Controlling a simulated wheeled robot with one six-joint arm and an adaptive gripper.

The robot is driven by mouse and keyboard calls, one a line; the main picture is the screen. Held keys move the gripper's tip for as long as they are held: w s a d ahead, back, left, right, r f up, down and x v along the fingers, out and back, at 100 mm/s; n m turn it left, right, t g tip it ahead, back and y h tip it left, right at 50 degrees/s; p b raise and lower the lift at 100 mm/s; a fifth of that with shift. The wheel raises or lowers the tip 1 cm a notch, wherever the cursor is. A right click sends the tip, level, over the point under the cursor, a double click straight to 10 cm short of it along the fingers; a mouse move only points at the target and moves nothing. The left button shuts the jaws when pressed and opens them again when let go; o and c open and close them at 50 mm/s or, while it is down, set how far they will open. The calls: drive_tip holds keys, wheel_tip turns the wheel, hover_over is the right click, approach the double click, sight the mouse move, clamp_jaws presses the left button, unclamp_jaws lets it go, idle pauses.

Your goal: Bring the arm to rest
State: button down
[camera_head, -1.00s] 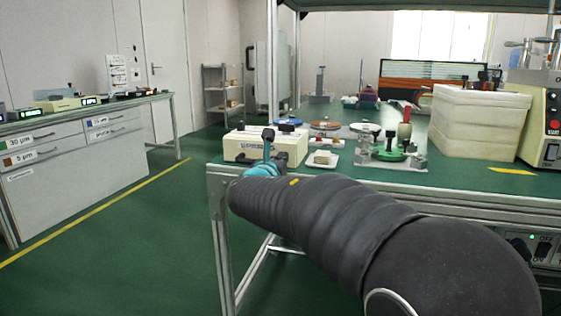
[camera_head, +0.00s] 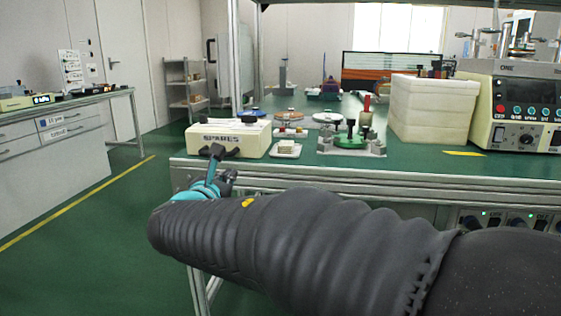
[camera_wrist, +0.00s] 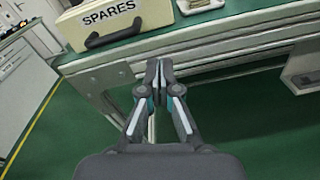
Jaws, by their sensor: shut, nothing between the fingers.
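My gripper (camera_wrist: 160,72) shows in the wrist view with its two fingertips together and nothing between them. It is in front of the bench's near edge, below the case marked SPARES. In the head view my gripper (camera_head: 222,178) is mostly hidden behind my own wrist, and my sleeved arm stretches from the lower right toward the left. The arm is apart from the bench top, in the space in front of it.
The SPARES case (camera_head: 229,138) stands at the left front corner of the bench (camera_head: 300,175). A small tray (camera_head: 286,150), a fixture with a green disc (camera_head: 350,139), stacked white boxes (camera_head: 433,108) and a control unit (camera_head: 520,106) stand farther right. The floor (camera_head: 90,250) at left is clear.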

drive_tip(key=s+d+f+m+g+h+p, duration=0.1)
drive_tip(key=s+d+f+m+g, duration=0.4)
drive_tip(key=d+f+m, duration=0.2)
drive_tip(key=s+d+f+m+g+h, duration=0.1)
drive_tip(key=s+d+f+m+g, duration=0.35)
drive_tip(key=d+f+m, duration=0.3)
drive_tip(key=s+d+m+g+y+p, duration=0.4)
drive_tip(key=s+d+m, duration=0.6)
drive_tip(key=s+m, duration=0.3)
drive_tip(key=s+d+r+m+t+p, duration=0.2)
drive_tip(key=s+d+r+m, duration=0.2)
drive_tip(key=d, duration=0.3)
drive_tip(key=shift+s+d+r+m, duration=0.25)
drive_tip(key=shift+s+r+m, duration=0.1)
drive_tip(key=shift+s, duration=0.35)
